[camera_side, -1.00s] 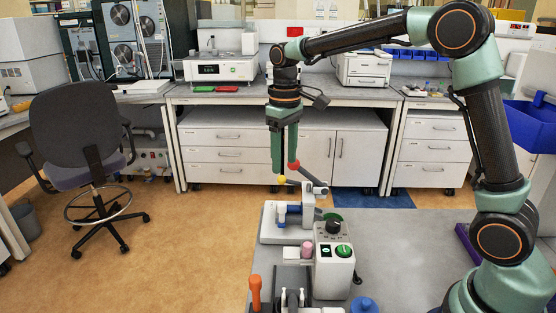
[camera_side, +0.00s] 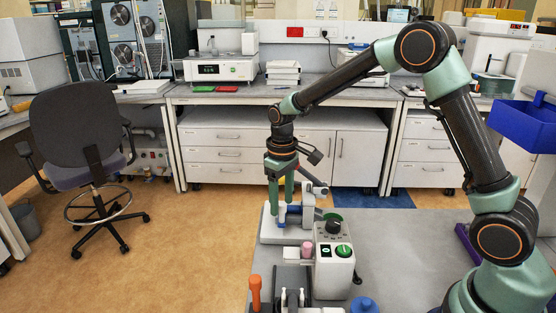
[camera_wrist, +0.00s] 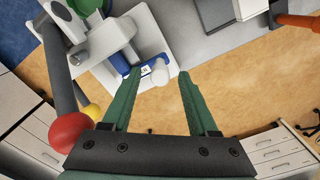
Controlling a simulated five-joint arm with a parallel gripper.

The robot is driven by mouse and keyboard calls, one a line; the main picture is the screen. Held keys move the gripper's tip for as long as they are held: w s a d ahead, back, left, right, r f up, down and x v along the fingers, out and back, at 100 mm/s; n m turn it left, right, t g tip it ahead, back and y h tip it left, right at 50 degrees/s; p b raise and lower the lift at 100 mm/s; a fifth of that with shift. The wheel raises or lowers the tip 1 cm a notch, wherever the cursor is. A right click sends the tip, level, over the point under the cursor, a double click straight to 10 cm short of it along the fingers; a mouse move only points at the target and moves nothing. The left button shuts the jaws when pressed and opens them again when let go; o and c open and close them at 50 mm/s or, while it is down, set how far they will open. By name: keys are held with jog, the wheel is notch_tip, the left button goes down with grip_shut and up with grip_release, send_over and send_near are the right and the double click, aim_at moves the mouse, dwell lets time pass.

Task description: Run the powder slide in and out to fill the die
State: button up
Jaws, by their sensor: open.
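The tablet press (camera_side: 272,236) has a white base and a blue piece (camera_side: 293,209) low at its front. In the wrist view the blue piece (camera_wrist: 126,70) has a white rounded end (camera_wrist: 158,71); I take it for the powder slide. My gripper (camera_side: 281,207) is lowered over the press, fingers pointing down. In the wrist view my gripper (camera_wrist: 160,73) is open, with the white end between the fingertips and the left fingertip overlapping the blue part. I cannot tell whether they touch. The die is not clearly visible.
A lever with a red ball (camera_wrist: 70,131) rises close beside my left finger in the wrist view, with a yellow ball (camera_wrist: 93,111) near it. A control box (camera_side: 334,265) with a green knob, an orange handle (camera_side: 255,290) and a blue round item (camera_side: 364,305) stand nearer the side camera.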

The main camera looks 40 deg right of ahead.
jog(key=shift+f, duration=0.25)
grip_shut()
dwell(1.4)
